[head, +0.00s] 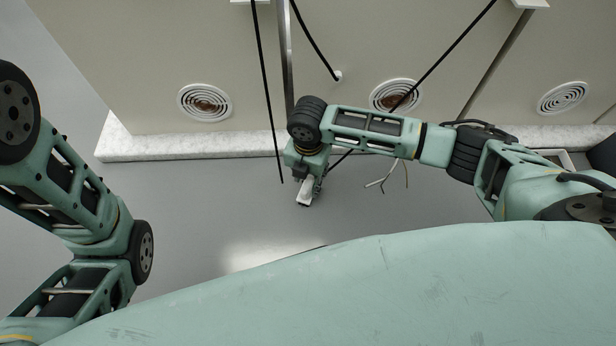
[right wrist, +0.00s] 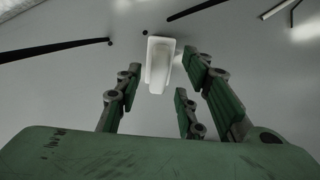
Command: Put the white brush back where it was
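A white block-like thing, likely the white brush (right wrist: 158,62), shows in the right wrist view, lying straight ahead between and slightly beyond the fingertips. In the head view the white brush (head: 305,193) shows just below my right gripper (head: 309,180), over the grey floor. My right gripper's fingers (right wrist: 163,80) stand apart on both sides of it, with grey floor visible between finger and brush; no contact shows. The brush's bristles cannot be made out. My left arm shows at the left of the head view, but its gripper is out of the picture.
A cabinet row (head: 330,60) with round vents (head: 204,102) stands on a pale plinth (head: 190,148) behind the arm. Thin black rods (head: 266,90) cross in front of it. A thin branched white piece (head: 384,183) lies to the right. Floor left of the gripper is clear.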

